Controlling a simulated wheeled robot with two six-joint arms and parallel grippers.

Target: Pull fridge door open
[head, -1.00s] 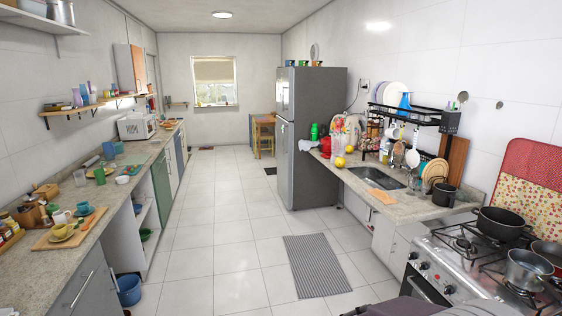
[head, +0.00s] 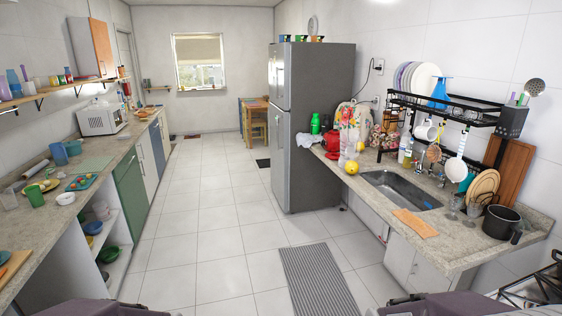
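The tall grey fridge (head: 318,128) stands beyond the right counter, with its side panel towards me. Its front faces left across the aisle and shows at a steep angle. The upper door (head: 280,76) and the lower door (head: 281,155) both look shut. Door handles are too small to make out clearly. Parts of my own arms show at the bottom edge, left and right. Neither gripper is in view, and the fridge is well ahead of me.
The tiled floor (head: 205,225) is clear up to the fridge. A striped mat (head: 325,280) lies beside the right counter (head: 445,232). The left counter (head: 92,180) bounds the aisle. A wooden table (head: 256,104) stands at the back.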

